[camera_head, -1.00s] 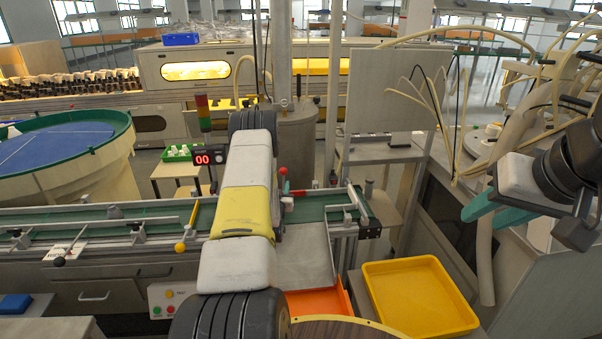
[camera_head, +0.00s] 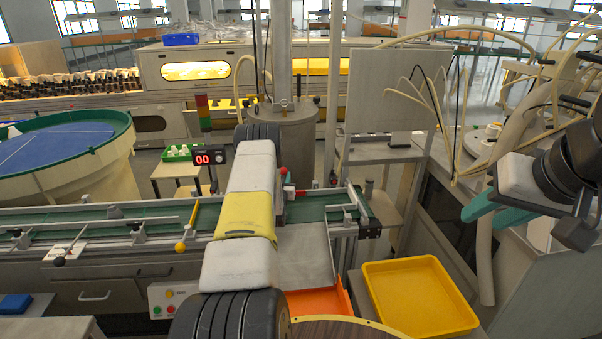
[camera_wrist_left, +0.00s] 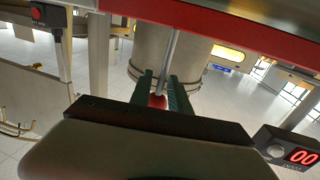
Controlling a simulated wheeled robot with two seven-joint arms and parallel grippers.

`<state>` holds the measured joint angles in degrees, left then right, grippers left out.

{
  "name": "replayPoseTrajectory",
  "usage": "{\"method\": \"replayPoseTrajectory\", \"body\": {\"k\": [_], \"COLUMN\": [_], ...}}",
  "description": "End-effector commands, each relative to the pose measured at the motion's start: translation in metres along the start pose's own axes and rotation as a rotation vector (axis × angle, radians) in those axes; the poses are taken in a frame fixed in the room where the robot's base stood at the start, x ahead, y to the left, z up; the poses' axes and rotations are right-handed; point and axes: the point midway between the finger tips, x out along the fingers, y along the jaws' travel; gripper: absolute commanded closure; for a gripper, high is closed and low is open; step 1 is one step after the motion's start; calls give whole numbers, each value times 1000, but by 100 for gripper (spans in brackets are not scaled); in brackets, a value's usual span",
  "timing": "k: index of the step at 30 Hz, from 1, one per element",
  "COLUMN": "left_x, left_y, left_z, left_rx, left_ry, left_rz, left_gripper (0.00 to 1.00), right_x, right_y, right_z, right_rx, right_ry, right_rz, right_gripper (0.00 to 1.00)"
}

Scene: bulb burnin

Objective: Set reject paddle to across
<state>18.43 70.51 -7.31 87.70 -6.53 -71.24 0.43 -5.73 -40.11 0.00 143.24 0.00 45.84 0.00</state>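A red knob (camera_wrist_left: 157,101) on a thin metal rod shows in the left wrist view, between the two dark green fingers of my left gripper (camera_wrist_left: 161,95). I cannot tell whether the fingers press on it. In the head view my left arm hides this gripper; a red knob (camera_head: 283,171) and a red-tipped rod (camera_head: 295,192) show just right of the arm, over the green conveyor (camera_head: 320,206). I cannot tell which of these parts belongs to the reject paddle. My right gripper (camera_head: 497,212) has teal fingers apart and empty, far right of the conveyor.
A yellow-handled lever (camera_head: 181,246) and a black-knobbed lever (camera_head: 60,260) stand at the conveyor's front. A counter display (camera_head: 209,157) reads 00 behind it. A yellow tray (camera_head: 418,296) and an orange tray (camera_head: 318,302) lie at the front right.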

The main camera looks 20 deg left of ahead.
Motion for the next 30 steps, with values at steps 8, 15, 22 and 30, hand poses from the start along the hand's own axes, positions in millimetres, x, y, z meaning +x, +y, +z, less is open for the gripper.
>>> {"method": "replayPoseTrajectory", "body": {"k": [8, 15, 22, 30], "left_x": [0, 0, 0, 0], "left_y": [0, 0, 0, 0], "left_z": [-1, -1, -2, -2], "left_rx": [0, 0, 0, 1], "left_ry": [1, 2, 3, 4], "left_rz": [0, 0, 0, 0], "left_gripper": [100, 100, 100, 100], "right_x": [0, 0, 0, 0], "right_y": [0, 0, 0, 0], "right_z": [0, 0, 0, 0], "right_rx": [0, 0, 0, 0], "right_ry": [0, 0, 0, 0], "right_rz": [0, 0, 0, 0], "right_gripper": [64, 64, 64, 64]}}
